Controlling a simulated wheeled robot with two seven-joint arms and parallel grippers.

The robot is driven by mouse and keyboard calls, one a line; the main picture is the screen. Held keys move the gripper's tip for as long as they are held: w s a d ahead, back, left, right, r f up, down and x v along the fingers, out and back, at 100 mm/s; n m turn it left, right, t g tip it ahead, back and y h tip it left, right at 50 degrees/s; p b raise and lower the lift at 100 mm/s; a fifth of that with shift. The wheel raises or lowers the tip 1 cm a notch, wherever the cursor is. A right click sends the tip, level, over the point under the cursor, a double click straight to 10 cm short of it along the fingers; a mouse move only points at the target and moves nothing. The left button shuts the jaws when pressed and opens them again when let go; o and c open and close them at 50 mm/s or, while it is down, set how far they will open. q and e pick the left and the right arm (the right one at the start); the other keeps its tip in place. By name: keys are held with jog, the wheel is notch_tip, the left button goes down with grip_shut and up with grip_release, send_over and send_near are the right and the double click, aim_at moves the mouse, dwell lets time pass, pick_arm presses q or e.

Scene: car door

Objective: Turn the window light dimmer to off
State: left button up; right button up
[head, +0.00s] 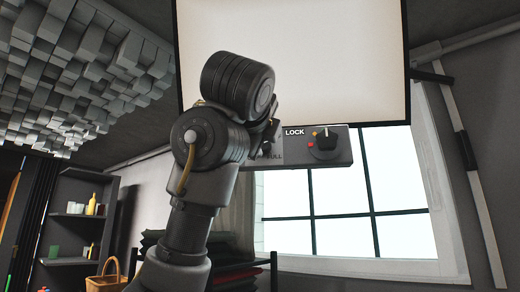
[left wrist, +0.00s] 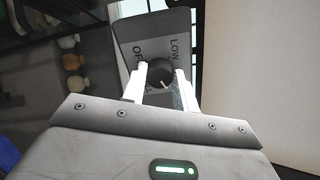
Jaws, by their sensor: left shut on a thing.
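The grey control panel (head: 295,178) is below the pale shade in the head view. The dimmer's dark round knob (left wrist: 158,74) shows in the left wrist view, beside the printed word "LOW" and a partly covered word beginning "OF". A short white mark on the knob's face points down and slightly right in that view. My left gripper (left wrist: 162,72) is shut on this knob, one pale finger on each side. In the head view my left arm hides the knob and most of the panel's left side. My right gripper is not in view.
A second black knob (head: 326,141) with red and yellow dots sits beside "LOCK" on the panel's right. The pale shade (head: 330,60) hangs above, and a bright window (head: 340,215) lies behind. Shelves (head: 80,215) with bottles and a basket (head: 105,279) stand at left.

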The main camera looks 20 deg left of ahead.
pick_arm(q)
jog(key=n+b, duration=0.2)
jog(key=n, duration=0.7)
jog(key=n+b, duration=0.3)
jog(key=n, duration=0.6)
jog(key=n+b, duration=0.3)
jog(key=n, duration=0.7)
jog(key=shift+d+f, duration=0.25)
jog(key=shift+f, duration=0.1)
jog(key=n, duration=0.4)
jog(key=shift+n, duration=0.4)
jog(key=n, duration=0.2)
jog(key=shift+w+d+n, duration=0.1)
jog(key=shift+n, duration=0.2)
jog(key=n, duration=0.4)
jog(key=shift+r+n, duration=0.15)
jog(key=shift+n, duration=0.25)
